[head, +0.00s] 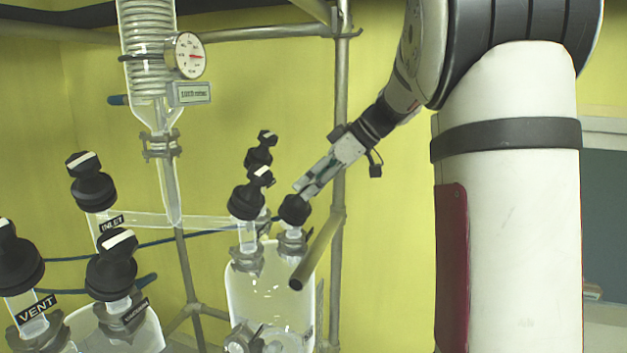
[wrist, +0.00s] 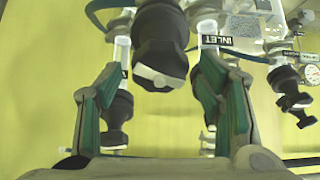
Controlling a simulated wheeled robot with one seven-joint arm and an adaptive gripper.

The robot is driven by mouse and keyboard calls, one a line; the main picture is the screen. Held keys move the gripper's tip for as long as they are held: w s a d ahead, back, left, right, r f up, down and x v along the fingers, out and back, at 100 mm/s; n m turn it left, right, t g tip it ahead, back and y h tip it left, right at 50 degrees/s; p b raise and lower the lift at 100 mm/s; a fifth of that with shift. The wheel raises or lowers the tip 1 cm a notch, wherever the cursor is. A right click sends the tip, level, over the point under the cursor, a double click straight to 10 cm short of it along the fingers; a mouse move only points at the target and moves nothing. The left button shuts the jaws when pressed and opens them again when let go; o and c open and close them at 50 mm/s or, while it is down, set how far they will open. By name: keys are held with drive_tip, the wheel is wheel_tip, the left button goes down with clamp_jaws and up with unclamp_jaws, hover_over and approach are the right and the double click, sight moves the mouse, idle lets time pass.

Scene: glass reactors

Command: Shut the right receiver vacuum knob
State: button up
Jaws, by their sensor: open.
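The right receiver (head: 270,290) is a clear glass vessel with several black knobs on its necks. The right front knob (head: 294,209) is at my gripper's tip; its label is not readable, so I cannot confirm it is the vacuum knob. My gripper (head: 305,188) comes in from the upper right, open. In the wrist view its green-padded fingers (wrist: 158,68) stand either side of a black knob (wrist: 163,42) with a white mark on its end. I see no clear contact between fingers and knob.
Beside it on the right receiver are another front knob (head: 247,200) and a rear knob (head: 260,150). The left receiver's knobs (head: 111,265) stand at the left. A metal bar (head: 318,250) and a frame post (head: 340,120) are close to my gripper. A coil condenser (head: 150,60) hangs upper left.

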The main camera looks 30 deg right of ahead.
drive_tip(key=shift+w+a+f, duration=0.15)
drive_tip(key=shift+w+f, duration=0.05)
drive_tip(key=shift+f, duration=0.1)
drive_tip(key=shift+c, duration=0.5)
drive_tip(key=c, duration=1)
drive_tip(key=shift+c, duration=0.2)
drive_tip(key=shift+m, duration=0.3)
